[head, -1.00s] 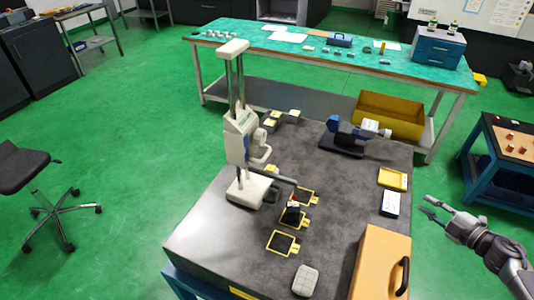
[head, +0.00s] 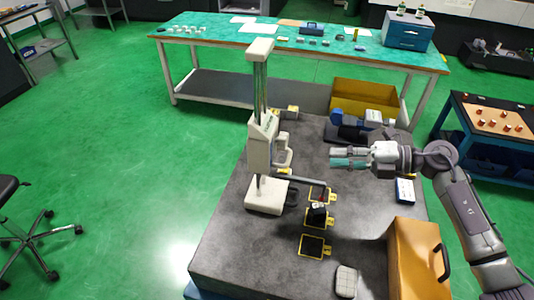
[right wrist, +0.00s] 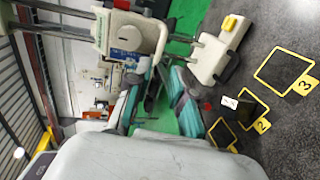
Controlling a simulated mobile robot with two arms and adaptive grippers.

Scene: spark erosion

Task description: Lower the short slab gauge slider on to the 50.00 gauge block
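The cream height gauge stands on the grey slab with its base (head: 267,196) at the slab's left side. The slider also shows in the right wrist view (right wrist: 130,32). A dark block with a white label (head: 317,214) stands in the middle yellow-framed square; it shows by number 2 in the right wrist view (right wrist: 231,102). Its size marking is unreadable. My right gripper (head: 338,157) is open and empty, above the slab, right of the slider. My left gripper is out of view.
The slab (head: 240,245) also bears a blue instrument (head: 350,125) behind my right gripper, an orange case (head: 412,255) at front right and a grey pad (head: 346,281). The front square (head: 312,246) looks empty. A teal-topped bench (head: 270,42) stands behind.

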